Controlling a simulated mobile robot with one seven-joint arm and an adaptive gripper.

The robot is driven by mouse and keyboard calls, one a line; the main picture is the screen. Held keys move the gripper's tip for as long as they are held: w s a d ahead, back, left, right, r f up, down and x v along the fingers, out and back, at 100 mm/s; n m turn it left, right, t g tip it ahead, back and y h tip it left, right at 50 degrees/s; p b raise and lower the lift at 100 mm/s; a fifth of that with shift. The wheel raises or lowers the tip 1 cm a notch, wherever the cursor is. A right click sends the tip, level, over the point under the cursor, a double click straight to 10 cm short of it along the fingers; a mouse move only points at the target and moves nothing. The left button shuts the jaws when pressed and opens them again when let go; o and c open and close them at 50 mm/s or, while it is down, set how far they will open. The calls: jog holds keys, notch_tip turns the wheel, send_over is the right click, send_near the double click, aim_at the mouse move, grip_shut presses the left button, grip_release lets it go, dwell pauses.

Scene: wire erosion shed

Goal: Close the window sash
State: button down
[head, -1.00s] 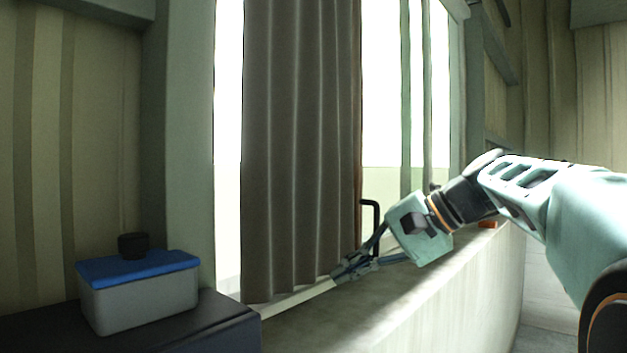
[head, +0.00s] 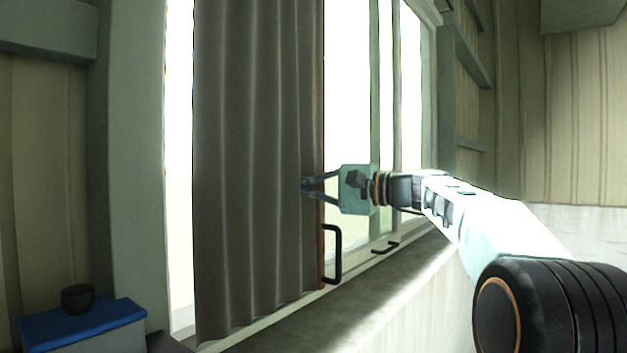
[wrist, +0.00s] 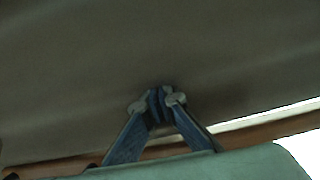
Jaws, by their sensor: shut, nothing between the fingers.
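The window sash (head: 375,120) has pale green upright bars and stands to the right of the curtain; a small black handle (head: 385,247) shows low by its bottom rail. A brown-grey curtain (head: 255,170) hangs over the left part of the window and hides what is behind it. A tall black handle (head: 333,255) is on the brown strip along the curtain's right edge. My gripper (head: 306,187) is shut and empty, in front of the curtain near that edge, above the tall handle. In the wrist view my gripper (wrist: 158,98) shows against the curtain (wrist: 80,70); contact is unclear.
A concrete sill (head: 310,315) runs below the window. A grey box with a blue lid (head: 85,325) stands at lower left, with a dark cup (head: 77,298) on it. The sill near the window looks mostly clear.

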aim_at(255, 188)
jog(key=shift+s+a, duration=0.6)
jog(key=shift+a, duration=0.35)
jog(key=shift+s+a, duration=0.6)
jog(key=shift+a, duration=0.35)
jog(key=shift+s, duration=0.1)
jog(key=shift+s+a+f+b, duration=0.15)
jog(key=shift+s+a+b, duration=0.1)
jog(key=shift+a+b, duration=0.05)
jog(key=s+a+b, duration=0.7)
jog(key=s+a, duration=0.2)
jog(key=s, duration=0.1)
jog(key=shift+s+b, duration=0.35)
